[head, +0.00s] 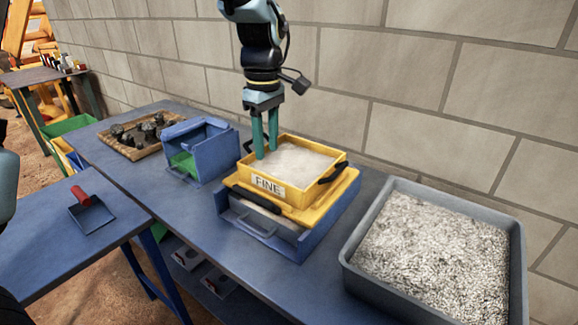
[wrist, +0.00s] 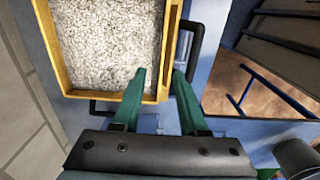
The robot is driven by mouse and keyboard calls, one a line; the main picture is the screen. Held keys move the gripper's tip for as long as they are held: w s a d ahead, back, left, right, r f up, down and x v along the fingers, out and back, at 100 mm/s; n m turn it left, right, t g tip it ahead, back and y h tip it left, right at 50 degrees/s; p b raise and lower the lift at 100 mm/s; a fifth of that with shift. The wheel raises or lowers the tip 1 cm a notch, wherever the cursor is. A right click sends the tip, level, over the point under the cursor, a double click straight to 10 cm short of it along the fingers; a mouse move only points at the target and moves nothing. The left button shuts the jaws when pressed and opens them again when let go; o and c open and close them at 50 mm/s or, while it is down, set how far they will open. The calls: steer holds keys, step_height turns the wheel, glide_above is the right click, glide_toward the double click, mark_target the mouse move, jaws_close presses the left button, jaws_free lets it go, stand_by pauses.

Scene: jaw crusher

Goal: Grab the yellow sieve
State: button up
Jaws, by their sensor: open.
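The yellow sieve (head: 307,183) carries a FINE label, black handles and pale granular material. It sits on a wider yellow frame on a blue box (head: 312,243). It also shows in the wrist view (wrist: 168,45). My gripper (head: 265,153) is open and points down at the sieve's left end. In the wrist view my fingertips (wrist: 160,73) appear on either side of a sieve wall, one over the inside and one outside. I cannot tell whether either finger touches the sieve. The lowest part of the fingers is partly hidden behind the rim in the head view.
A grey tray (head: 352,272) of pale gravel stands at the right. A blue open box (head: 205,160) with green inside and a wooden tray (head: 125,150) of dark rocks stand to the left. A block wall (head: 390,75) runs close behind.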

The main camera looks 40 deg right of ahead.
mark_target(269, 177)
step_height(269, 177, down, 3)
steer(key=shift+f, duration=0.2)
steer(key=shift+s+a+f+p, duration=0.1)
steer(key=shift+f+p, duration=0.6)
steer(key=shift+f, duration=0.7)
steer(key=shift+s+a+f+p, duration=0.1)
steer(key=shift+f+p, duration=0.55)
steer(key=shift+f, duration=0.75)
jaws_close()
steer(key=shift+d+r, duration=0.1)
steer(key=shift+d, duration=0.05)
